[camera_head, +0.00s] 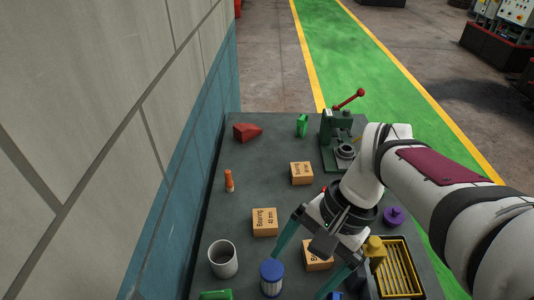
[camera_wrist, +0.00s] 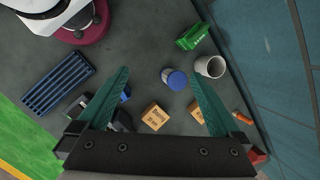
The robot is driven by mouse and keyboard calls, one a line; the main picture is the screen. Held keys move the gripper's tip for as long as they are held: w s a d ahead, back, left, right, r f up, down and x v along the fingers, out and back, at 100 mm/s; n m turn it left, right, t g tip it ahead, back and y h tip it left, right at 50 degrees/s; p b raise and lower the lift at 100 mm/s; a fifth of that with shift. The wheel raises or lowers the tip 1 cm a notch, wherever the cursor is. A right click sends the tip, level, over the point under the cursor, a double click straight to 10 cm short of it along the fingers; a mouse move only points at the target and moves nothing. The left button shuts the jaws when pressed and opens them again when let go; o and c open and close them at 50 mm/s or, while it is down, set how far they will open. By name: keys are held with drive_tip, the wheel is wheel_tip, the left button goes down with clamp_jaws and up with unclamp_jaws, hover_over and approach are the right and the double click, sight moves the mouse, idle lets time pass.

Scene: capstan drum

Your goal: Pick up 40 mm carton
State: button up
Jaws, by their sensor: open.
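The 40 mm carton (camera_head: 265,222) is a small tan box marked "Bearing 40 mm", lying on the grey bench left of my gripper in the head view. In the wrist view it appears to be the tan carton (camera_wrist: 196,112) partly hidden by the right finger. My gripper (camera_head: 297,277) is open and empty, its two green fingers spread above the bench. Two similar cartons are near: one (camera_head: 302,173) farther back, another (camera_head: 318,257) partly hidden under my gripper.
A blue-lidded jar (camera_head: 271,278) and a grey cup (camera_head: 223,259) stand in front of the carton. A green press (camera_head: 338,140) stands at the back and a yellow tray (camera_head: 418,281) at right. A wall (camera_head: 110,130) borders the left.

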drive_tip(key=w+d+f+m+y, duration=0.1)
drive_tip(key=w+f+m+y, duration=0.15)
drive_tip(key=w, duration=0.65)
drive_tip(key=w+d+f+m+y, duration=0.2)
drive_tip(key=w+f, duration=0.1)
drive_tip(key=w, duration=0.7)
drive_tip(key=m+y, duration=0.4)
drive_tip(key=y, duration=0.1)
approach(265, 218)
drive_tip(key=x, duration=1.1)
drive_tip(key=shift+a, duration=0.1)
drive_tip(key=c, duration=1.3)
